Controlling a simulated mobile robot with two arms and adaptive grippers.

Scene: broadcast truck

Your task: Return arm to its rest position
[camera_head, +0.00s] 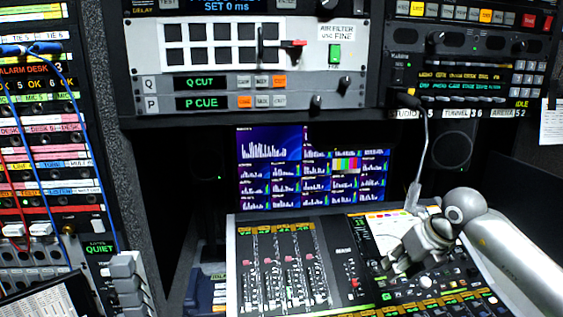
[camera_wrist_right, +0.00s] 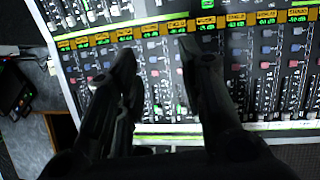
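My right arm (camera_head: 505,245) comes in from the right in the head view, pale and rounded, reaching over a mixing console (camera_head: 340,245). My right gripper (camera_head: 391,264) is dark grey and hangs over the console's right part, pointing down and left. In the right wrist view the two dark fingers of the right gripper (camera_wrist_right: 158,50) stand apart with nothing between them, above the console's rows of faders and small displays. Whether the fingertips touch the console is hard to tell. My left gripper cannot be made out in the head view.
A gooseneck microphone (camera_head: 425,150) stands close behind my right gripper. A monitor with level meters (camera_head: 270,170) is behind the console. A rack panel (camera_head: 215,60) hangs above. A patch bay with red and blue cables (camera_head: 35,150) stands at left, near grey stacked blocks (camera_head: 130,285).

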